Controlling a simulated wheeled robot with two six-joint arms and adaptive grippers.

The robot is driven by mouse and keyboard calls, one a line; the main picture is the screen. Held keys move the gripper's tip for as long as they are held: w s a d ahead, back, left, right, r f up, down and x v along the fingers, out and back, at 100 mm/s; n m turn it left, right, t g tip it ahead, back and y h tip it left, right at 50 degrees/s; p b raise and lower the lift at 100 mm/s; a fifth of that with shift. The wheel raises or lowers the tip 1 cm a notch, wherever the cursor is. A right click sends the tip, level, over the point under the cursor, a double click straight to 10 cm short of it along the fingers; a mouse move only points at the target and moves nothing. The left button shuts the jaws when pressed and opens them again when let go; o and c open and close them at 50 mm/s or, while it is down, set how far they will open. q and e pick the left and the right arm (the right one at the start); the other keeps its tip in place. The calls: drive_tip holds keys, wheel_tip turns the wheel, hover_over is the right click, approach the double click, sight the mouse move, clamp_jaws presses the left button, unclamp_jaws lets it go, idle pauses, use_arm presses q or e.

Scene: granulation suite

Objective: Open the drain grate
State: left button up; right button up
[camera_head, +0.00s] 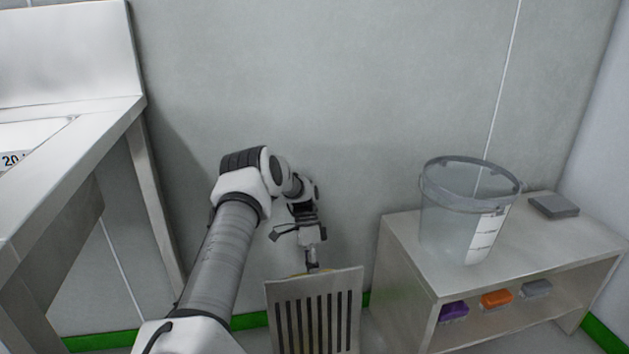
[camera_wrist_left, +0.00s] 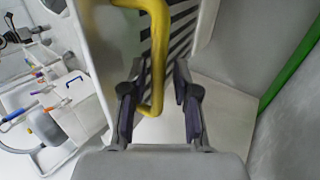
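The drain grate (camera_head: 343,283) is a grey metal plate with dark slots, at the bottom middle of the head view. It stands steeply raised, its lower edge cut off by the picture. Its yellow handle (camera_wrist_left: 159,42) runs down the middle of the left wrist view; only a sliver shows behind the grate's top edge in the head view. My left gripper (camera_head: 312,262) is behind the grate's top edge. In the wrist view its fingers (camera_wrist_left: 157,88) are apart on either side of the handle, with gaps visible. My right gripper is not in view.
A low metal shelf unit (camera_head: 405,262) stands at right, with a clear bucket (camera_head: 448,225) and a grey block (camera_head: 553,206) on top. Purple, orange and grey brushes lie on its lower shelf. A steel table (camera_head: 100,135) stands at left; the wall is close behind.

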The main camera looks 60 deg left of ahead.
use_arm(q)
drive_tip(key=shift+w+r, duration=0.15)
drive_tip(key=shift+r, duration=0.05)
wheel_tip(320, 180, up, 10)
drive_tip(key=shift+f, duration=0.15)
drive_tip(key=shift+a, duration=0.1)
idle(0.5)
